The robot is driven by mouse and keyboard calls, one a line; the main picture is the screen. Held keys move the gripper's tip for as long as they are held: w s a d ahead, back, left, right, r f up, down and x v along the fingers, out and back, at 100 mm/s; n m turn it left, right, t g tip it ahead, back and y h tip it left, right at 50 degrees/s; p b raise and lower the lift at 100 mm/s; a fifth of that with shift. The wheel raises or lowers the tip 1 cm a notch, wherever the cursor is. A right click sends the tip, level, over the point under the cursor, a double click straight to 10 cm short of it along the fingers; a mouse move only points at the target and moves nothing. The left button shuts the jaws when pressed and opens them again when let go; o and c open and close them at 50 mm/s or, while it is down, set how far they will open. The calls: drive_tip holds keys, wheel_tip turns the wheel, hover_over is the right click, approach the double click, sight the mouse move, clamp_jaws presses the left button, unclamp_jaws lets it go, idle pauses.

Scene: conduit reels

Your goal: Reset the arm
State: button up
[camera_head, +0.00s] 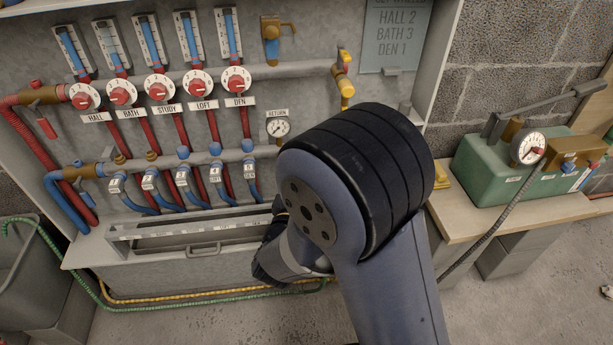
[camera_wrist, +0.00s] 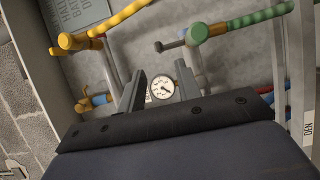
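My gripper (camera_wrist: 159,88) shows in the wrist view with its two dark fingers standing apart. A round white gauge (camera_wrist: 162,88) appears in the gap behind them, and I see nothing held between the fingers. In the head view my arm (camera_head: 395,240) fills the middle right, bent in front of the manifold cabinet. My gripper is hidden behind the arm there. The return gauge (camera_head: 278,127) is visible just left of the arm.
The manifold has several red-and-white dials (camera_head: 158,87) and a lower grey trough (camera_head: 190,228). A green pump box (camera_head: 510,165) stands on the right bench. Green (camera_wrist: 255,18) and yellow (camera_wrist: 120,17) tubes cross the wrist view. A grey bin (camera_head: 35,275) stands lower left.

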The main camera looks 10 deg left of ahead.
drive_tip(key=shift+w, duration=0.1)
drive_tip(key=w+b, duration=0.1)
drive_tip(key=w, duration=0.2)
drive_tip(key=w+d+b, duration=0.1)
drive_tip(key=w, duration=0.3)
drive_tip(key=w+b, duration=0.1)
drive_tip(key=w, duration=0.2)
drive_tip(key=shift+w+d+f+b, duration=0.1)
drive_tip(key=shift+w+d+b, duration=0.2)
drive_tip(key=shift+w, duration=0.1)
drive_tip(key=shift+s, duration=0.1)
drive_tip(key=shift+y, duration=0.3)
drive_tip(key=shift+a+r, duration=0.1)
drive_tip(key=shift+r, duration=0.1)
